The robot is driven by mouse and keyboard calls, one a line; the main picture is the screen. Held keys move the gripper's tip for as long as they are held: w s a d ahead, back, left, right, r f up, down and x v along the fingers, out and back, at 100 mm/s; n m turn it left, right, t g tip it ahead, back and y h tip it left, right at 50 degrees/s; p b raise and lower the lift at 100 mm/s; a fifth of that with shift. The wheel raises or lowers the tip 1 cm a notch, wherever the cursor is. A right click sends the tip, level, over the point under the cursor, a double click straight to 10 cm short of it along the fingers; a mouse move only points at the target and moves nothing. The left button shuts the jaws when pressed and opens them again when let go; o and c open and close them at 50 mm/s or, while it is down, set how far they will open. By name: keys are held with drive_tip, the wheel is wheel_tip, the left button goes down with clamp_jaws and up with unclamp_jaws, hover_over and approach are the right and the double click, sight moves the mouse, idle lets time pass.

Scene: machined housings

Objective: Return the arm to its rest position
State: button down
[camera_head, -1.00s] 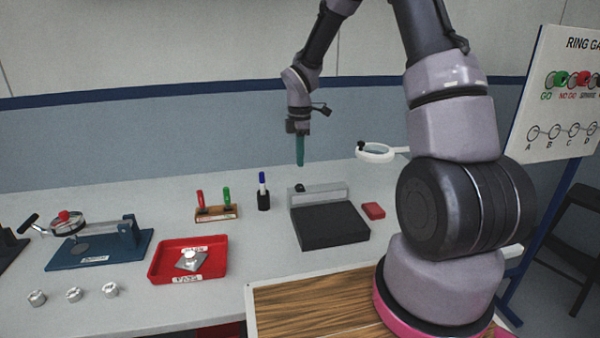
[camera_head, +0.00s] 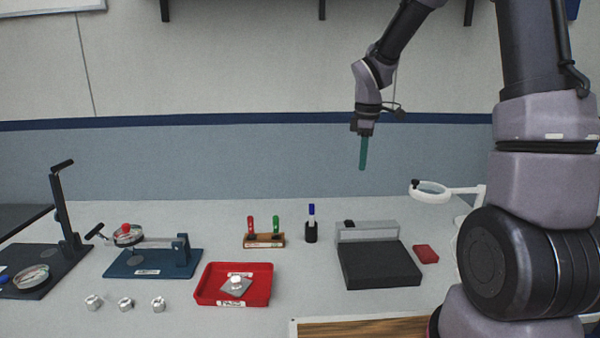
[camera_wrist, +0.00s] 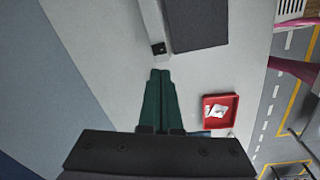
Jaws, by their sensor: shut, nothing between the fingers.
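My arm is raised above the back of the bench, with the forearm bent downward. My gripper (camera_head: 362,168) has teal fingers that point down and hang well above the bench, in front of the blue-grey wall. In the wrist view the two fingers of my gripper (camera_wrist: 160,73) lie side by side, shut, with nothing between them. The gripper touches nothing.
Below stand a black block with a grey bar (camera_head: 380,265), a red block (camera_head: 425,254), a pen holder (camera_head: 311,231), a gauge rack (camera_head: 264,240) and a red tray (camera_head: 205,292) holding a part. A ring magnifier (camera_head: 432,196) stands right. Several metal housings (camera_head: 126,304) sit front left.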

drive_tip(key=s+d+r+m+t+y, duration=0.1)
drive_tip(key=s+d+r+m+t, duration=0.1)
drive_tip(key=s+r+m, duration=0.6)
drive_tip(key=s+d+r+m+t+y, duration=0.1)
drive_tip(key=s+r+m+t, duration=0.3)
drive_tip(key=s+r+m, duration=0.5)
drive_tip(key=s+m, duration=0.1)
drive_tip(key=s, duration=0.4)
drive_tip(key=shift+s+d, duration=0.4)
drive_tip(key=shift+r, duration=0.1)
